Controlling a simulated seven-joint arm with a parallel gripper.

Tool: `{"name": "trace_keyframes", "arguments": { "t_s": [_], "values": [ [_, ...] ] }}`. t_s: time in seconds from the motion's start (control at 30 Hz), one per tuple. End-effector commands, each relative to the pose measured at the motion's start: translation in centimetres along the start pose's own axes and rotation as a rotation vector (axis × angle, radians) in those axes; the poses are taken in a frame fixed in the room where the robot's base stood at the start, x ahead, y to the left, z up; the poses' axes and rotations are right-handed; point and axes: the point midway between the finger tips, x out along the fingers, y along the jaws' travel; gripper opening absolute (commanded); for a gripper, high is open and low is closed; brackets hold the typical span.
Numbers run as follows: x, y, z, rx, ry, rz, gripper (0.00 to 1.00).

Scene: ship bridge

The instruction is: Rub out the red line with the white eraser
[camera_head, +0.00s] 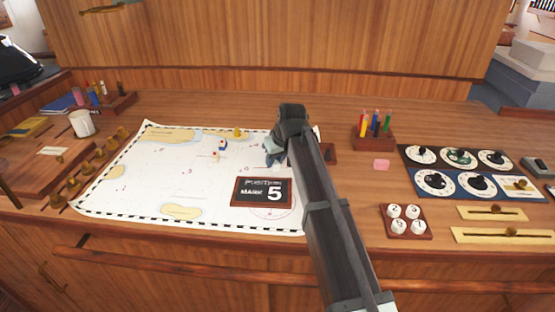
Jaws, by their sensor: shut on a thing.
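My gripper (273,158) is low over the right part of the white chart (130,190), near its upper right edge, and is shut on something. The held thing is mostly hidden by the gripper and arm; no white eraser shows elsewhere, so it appears to be the white eraser. I cannot tell whether it touches the chart. I cannot make out a clear red line; only small faint reddish marks and a thin red circle (272,213) show on the chart. My arm hides part of the chart's right side.
A dark "MARK 5" plaque (262,192) lies on the chart's lower right. Small pieces, including a yellow one (237,133), stand on the chart.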

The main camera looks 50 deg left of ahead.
Motion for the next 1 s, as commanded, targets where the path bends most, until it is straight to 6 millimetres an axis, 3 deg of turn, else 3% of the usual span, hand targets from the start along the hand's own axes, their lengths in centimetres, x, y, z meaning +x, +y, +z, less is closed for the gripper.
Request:
{"name": "trace_keyframes", "arguments": {
  "t_s": [0.6,1.0],
  "values": [
    [0.5,-2.0,-0.9,-0.001,0.0,-0.002,0.02],
    [0.6,-2.3,-1.0,-0.001,0.0,-0.002,0.02]
  ]
}}
